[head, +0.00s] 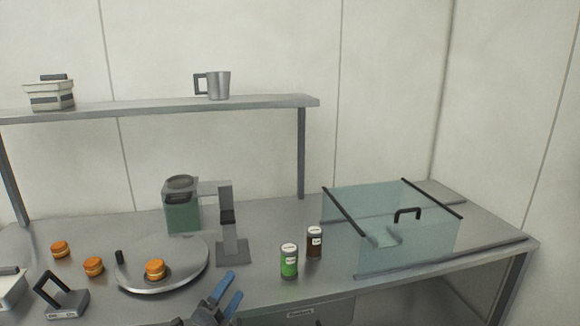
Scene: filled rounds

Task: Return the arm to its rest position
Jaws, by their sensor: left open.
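My left gripper (228,296) shows at the bottom of the head view, with two blue fingers spread apart and nothing between them. It is at the front edge of the metal table (258,281), in front of and to the right of the round metal plate (190,277). My right gripper is not in the picture.
An orange round (155,269) sits on the plate; two others (93,266) lie left of it. A green jar (289,262) and a dark jar (314,241) stand right of the gripper. A glass case (415,251), a dispenser (183,210) and a shelf (150,107) are behind.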

